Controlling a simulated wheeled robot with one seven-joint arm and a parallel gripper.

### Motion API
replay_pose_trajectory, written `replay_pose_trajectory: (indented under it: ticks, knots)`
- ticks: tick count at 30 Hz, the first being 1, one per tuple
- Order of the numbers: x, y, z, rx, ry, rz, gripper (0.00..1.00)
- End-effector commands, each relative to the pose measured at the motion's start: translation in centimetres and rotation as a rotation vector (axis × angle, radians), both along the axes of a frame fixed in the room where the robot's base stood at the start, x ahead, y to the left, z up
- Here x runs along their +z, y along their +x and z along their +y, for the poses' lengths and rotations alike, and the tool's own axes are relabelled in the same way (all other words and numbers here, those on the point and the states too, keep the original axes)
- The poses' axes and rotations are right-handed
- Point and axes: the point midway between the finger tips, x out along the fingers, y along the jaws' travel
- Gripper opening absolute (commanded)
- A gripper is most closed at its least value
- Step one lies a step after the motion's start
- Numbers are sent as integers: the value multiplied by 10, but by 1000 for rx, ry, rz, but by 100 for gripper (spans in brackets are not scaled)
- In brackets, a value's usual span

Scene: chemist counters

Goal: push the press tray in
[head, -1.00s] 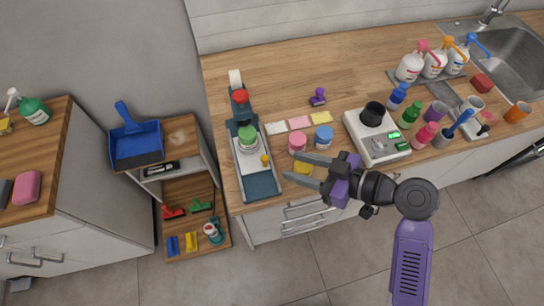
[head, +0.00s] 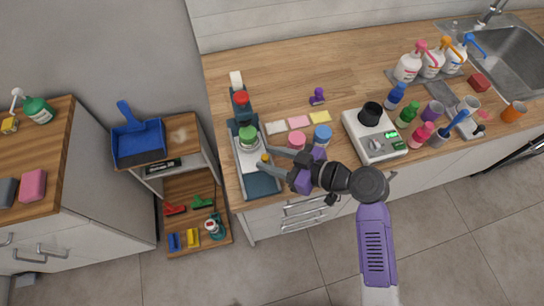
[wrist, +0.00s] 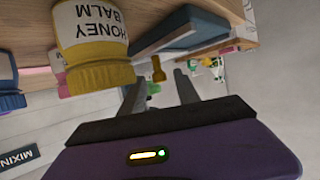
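The press (head: 240,112) is a dark teal stand with a red top, on the left of the counter. Its pale tray (head: 250,162) extends toward the counter's front edge, with a green-lidded jar (head: 247,137) at its back. A small orange-yellow knob (head: 265,158) stands at the tray's front right. My gripper (head: 269,163) is open and empty, its fingertips close to the knob. In the wrist view the knob (wrist: 158,70) shows between and beyond the two open fingers (wrist: 159,82). I cannot tell whether they touch it.
A yellow-lidded honey balm jar (wrist: 95,45) stands close beside my gripper. A white scale-like device (head: 376,147) is farther right.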

Motion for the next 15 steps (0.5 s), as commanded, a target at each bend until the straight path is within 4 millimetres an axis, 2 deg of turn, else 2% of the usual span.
replay_pose_trajectory:
  ticks: [1,5,15]
  knots:
    - [0,0,0,0,0,0,27]
    - [0,0,0,0,0,0,1]
    - [0,0,0,-1,0,0,0]
